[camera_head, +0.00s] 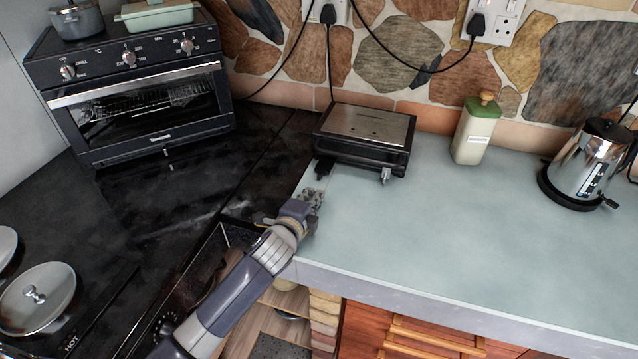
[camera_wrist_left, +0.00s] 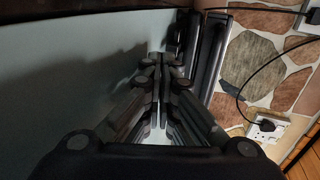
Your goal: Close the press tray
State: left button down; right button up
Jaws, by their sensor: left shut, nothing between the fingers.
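The press (camera_head: 366,128), a sandwich press with a brushed metal lid and black body, stands at the back left of the pale worktop, its lid down. A small dark piece (camera_head: 325,168), perhaps its tray, juts out at the front left. My left gripper (camera_head: 314,194) is shut and empty, just in front of that piece. In the left wrist view the closed fingers (camera_wrist_left: 158,62) point toward the dark side of the press (camera_wrist_left: 208,58). The fingertips hide part of the area there, and I cannot tell whether they touch the tray.
A black oven (camera_head: 140,85) stands at the back left on dark worktop. A green-topped bottle (camera_head: 475,132) and a kettle (camera_head: 592,160) stand right of the press. The pale worktop (camera_head: 480,230) is clear in front. Cables hang from wall sockets behind.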

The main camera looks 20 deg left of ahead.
aim_at(326, 172)
pick_arm(q)
jog(key=w, duration=0.3)
jog(key=shift+w+d+p, duration=0.1)
jog(key=shift+w+p, duration=0.15)
jog(key=shift+p, duration=0.05)
jog(key=shift+w, duration=0.35)
jog(key=shift+w+f, duration=0.1)
jog(key=shift+w, duration=0.25)
jog(key=w+b, duration=0.1)
jog(key=w, duration=0.4)
jog(key=shift+d+f, duration=0.1)
jog(key=shift+w, duration=0.4)
jog(key=shift+w+b, duration=0.1)
jog(key=shift+b, duration=0.2)
jog(key=shift+r, duration=0.2)
pick_arm(e)
jog(key=shift+w+d+f, duration=0.15)
jog(key=shift+w+f, duration=0.2)
jog(key=shift+w, duration=0.3)
